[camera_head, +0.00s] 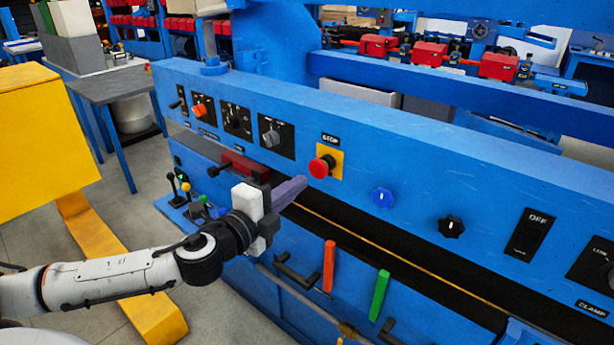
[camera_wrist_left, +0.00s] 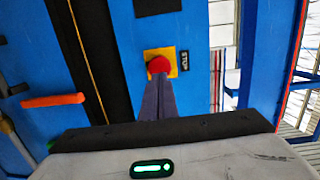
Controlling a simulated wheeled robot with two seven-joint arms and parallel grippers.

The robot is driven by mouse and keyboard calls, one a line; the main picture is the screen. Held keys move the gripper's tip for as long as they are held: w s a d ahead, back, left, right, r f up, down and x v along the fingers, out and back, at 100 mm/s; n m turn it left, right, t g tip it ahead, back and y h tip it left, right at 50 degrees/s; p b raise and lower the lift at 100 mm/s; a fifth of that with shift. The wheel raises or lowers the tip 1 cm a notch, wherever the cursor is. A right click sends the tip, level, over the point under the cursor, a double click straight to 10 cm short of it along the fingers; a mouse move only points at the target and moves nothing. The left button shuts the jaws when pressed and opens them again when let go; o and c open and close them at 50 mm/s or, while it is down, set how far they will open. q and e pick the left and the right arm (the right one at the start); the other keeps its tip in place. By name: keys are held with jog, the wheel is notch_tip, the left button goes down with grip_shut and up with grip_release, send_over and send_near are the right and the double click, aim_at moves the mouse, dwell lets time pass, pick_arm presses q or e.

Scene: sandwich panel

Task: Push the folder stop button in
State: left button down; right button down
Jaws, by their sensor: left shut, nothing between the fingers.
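The folder stop button (camera_head: 321,167) is a red mushroom knob on a yellow square plate (camera_head: 336,161), under a STOP label on the blue panel. It also shows in the left wrist view (camera_wrist_left: 158,65). My left gripper (camera_head: 301,182) is shut and empty, its dark fingers pointing at the button from the lower left. In the wrist view the fingertips (camera_wrist_left: 160,76) overlap the button's lower edge; whether they touch it I cannot tell. My right gripper is in neither view.
A blue knob (camera_head: 382,197), a black knob (camera_head: 451,227) and an OFF switch (camera_head: 529,235) sit to the right on the panel. Orange (camera_head: 329,266) and green (camera_head: 379,295) handles stick up below. A yellow block (camera_head: 45,140) stands at the left.

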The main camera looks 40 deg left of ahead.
aim_at(316, 171)
pick_arm(q)
jog(key=w, duration=0.3)
jog(key=shift+w+p, duration=0.3)
jog(key=shift+w, duration=0.05)
jog(key=shift+w+f, duration=0.15)
jog(key=shift+w, duration=0.2)
